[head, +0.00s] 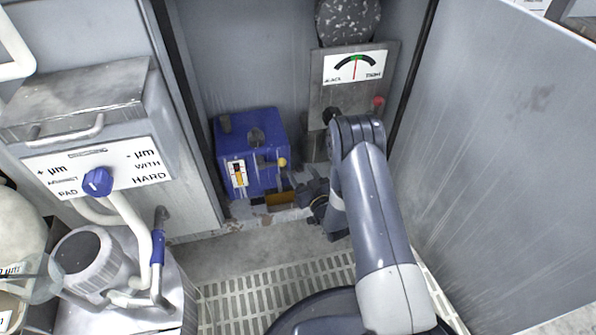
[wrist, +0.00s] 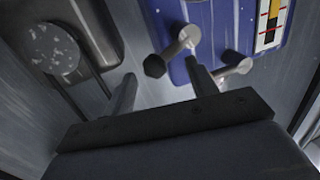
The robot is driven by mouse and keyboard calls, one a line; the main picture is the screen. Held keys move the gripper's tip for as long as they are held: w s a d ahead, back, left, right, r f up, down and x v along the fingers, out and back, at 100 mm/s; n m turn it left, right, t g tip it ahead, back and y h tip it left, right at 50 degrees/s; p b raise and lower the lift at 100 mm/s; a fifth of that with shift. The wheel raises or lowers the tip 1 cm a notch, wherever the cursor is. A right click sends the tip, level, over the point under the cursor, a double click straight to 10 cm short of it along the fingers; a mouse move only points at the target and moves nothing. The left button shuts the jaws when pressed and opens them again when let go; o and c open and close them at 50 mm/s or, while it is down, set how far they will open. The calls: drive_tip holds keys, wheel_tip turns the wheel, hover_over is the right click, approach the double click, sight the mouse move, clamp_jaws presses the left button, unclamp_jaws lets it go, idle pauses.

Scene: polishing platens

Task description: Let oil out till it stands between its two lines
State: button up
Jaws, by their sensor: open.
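The blue oil box (head: 258,128) stands on the cabinet floor. Its sight gauge (head: 237,173), a pale plate with red marks and a yellow and dark strip, faces front; it also shows at the top right of the wrist view (wrist: 271,22). My gripper (head: 300,184) is open beside the box's lower right.
A brass-coloured tray (head: 283,199) lies below the box. The cabinet door (head: 490,140) is open at right; a cabinet (head: 90,130) with pipes crowds the left.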

sight(299, 170)
drive_tip(key=shift+b+x, duration=0.3)
drive_tip(key=shift+x, duration=1.25)
drive_tip(key=shift+c, duration=0.2)
drive_tip(key=c, duration=1)
drive_tip(key=shift+s, duration=0.1)
